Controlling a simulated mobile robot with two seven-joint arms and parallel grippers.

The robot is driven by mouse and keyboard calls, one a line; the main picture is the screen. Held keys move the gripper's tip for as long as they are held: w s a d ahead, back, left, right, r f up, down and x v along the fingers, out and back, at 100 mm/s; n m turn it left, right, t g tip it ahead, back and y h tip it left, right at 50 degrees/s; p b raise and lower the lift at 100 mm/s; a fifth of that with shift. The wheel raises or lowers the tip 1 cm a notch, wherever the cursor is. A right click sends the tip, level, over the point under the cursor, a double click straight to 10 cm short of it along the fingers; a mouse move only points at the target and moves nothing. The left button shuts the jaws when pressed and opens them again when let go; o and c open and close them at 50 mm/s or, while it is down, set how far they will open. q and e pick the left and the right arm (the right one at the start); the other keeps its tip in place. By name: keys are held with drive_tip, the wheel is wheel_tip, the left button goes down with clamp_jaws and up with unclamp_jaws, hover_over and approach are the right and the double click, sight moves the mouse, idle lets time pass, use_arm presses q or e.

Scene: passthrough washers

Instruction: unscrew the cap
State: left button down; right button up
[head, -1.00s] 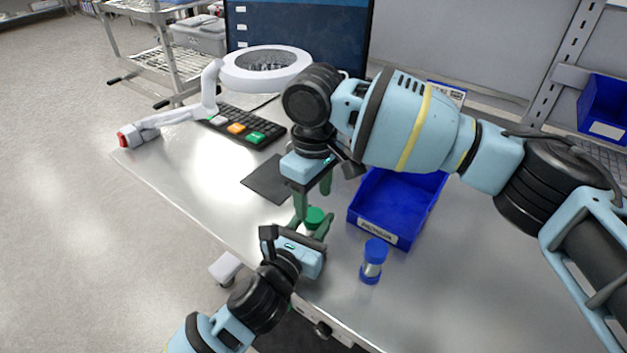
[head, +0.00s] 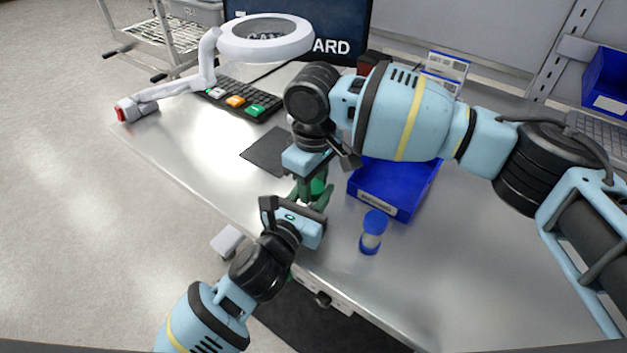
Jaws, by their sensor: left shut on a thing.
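A green cap (head: 318,186) shows between the two grippers near the table's front edge; the container under it is almost wholly hidden. My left gripper (head: 311,203) comes from the lower left and is shut on this green-capped container, holding it from the side. My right gripper (head: 309,188) points down from above, with its green fingers at the cap. Its fingers overlap the cap and the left gripper, so I cannot tell whether they touch or grip the cap.
A small blue-capped container (head: 372,233) stands upright on the table, right of the grippers. A blue bin (head: 377,200) is behind it. A dark mat (head: 268,150), a keyboard (head: 240,100) and a white ring lamp (head: 265,38) are farther back. The right front tabletop is clear.

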drive_tip(key=shift+c, duration=0.9)
drive_tip(key=shift+n, duration=1.6)
drive_tip(key=o, duration=1.1)
drive_tip(key=shift+r, duration=0.1)
